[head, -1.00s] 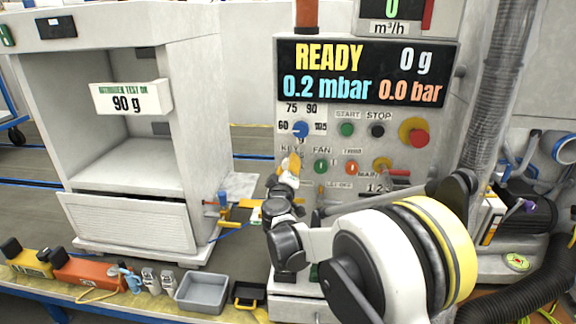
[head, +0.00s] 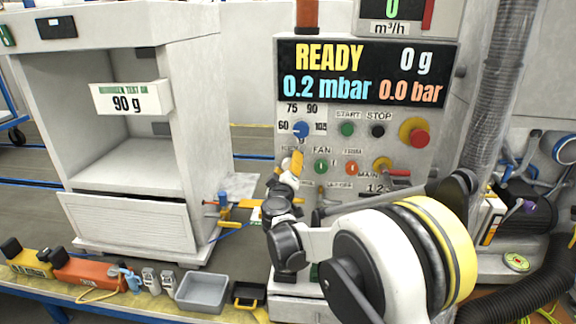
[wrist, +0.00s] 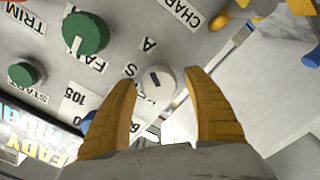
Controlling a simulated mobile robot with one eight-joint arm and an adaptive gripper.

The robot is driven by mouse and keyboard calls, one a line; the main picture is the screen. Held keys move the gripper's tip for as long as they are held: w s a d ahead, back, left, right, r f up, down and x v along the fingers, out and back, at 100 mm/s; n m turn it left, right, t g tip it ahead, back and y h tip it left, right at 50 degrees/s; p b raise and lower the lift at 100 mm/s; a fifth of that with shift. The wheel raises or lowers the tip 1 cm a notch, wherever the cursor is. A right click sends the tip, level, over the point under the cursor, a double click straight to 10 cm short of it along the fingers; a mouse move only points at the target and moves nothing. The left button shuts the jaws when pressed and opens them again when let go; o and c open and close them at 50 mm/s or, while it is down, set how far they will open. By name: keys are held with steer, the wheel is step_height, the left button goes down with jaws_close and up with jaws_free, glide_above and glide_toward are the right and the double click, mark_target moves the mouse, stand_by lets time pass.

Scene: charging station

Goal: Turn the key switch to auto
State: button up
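The key switch (wrist: 157,84) is a round, pale metal knob with a dark slot in its face, on the grey control panel in the wrist view. My gripper (wrist: 160,77) is open, with one yellow finger on each side of the switch. Narrow gaps show between the fingertips and the knob, so I see no grip on it. Letters, among them an "A", are printed near the switch, turned in this view. In the head view, my gripper (head: 292,163) is in front of the panel, left of the green FAN knob (head: 321,167), and hides the key switch.
The blue dial (head: 300,130) sits just above my gripper. The START button (head: 347,129), orange knob (head: 352,168) and red emergency stop (head: 419,138) lie to the right. A white cabinet (head: 185,130) stands left. A grey tray (head: 202,291) is on the table below.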

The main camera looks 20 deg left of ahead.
steer(key=v, duration=1.2)
